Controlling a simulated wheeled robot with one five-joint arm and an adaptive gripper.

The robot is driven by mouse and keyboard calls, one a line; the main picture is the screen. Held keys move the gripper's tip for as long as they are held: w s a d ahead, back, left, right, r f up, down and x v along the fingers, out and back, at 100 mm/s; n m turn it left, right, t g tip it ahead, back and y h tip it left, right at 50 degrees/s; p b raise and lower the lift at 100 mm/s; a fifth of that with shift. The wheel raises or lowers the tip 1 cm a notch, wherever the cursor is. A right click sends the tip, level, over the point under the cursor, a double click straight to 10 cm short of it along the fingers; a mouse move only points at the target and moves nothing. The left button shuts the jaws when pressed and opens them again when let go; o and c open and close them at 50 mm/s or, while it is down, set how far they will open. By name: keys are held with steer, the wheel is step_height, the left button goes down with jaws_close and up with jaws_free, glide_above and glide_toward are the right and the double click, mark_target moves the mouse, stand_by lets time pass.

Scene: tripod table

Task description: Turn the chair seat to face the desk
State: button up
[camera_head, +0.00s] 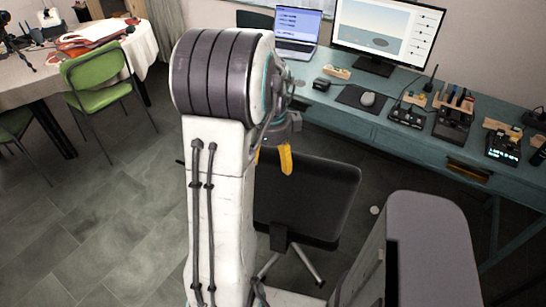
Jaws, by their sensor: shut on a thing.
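The black chair (318,197) stands on the floor in front of the desk, partly hidden behind my arm. Its broad dark panel is tilted, with a bracket at its lower edge and metal legs below. I cannot tell clearly which way the seat faces. My gripper (273,159), with yellow fingertips, is shut on the chair at the panel's upper left edge; my arm hides much of the grip. The blue-green desk (350,118) runs along the wall behind the chair toward the right.
The desk bears a laptop (297,27), a monitor (386,30), a mouse (367,99) and several small devices. At left, a green chair (93,74) stands beside a cloth-covered table (28,82). Grey floor at lower left is clear. A small pale round object (375,210) lies right of the black chair.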

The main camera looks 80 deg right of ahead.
steer(key=o, duration=1.2)
steer(key=shift+o, duration=0.2)
steer(key=shift+r, duration=0.2)
step_height(320, 180, up, 12)
steer(key=a, duration=0.1)
steer(key=shift+f, duration=0.15)
steer(key=shift+c, duration=0.4)
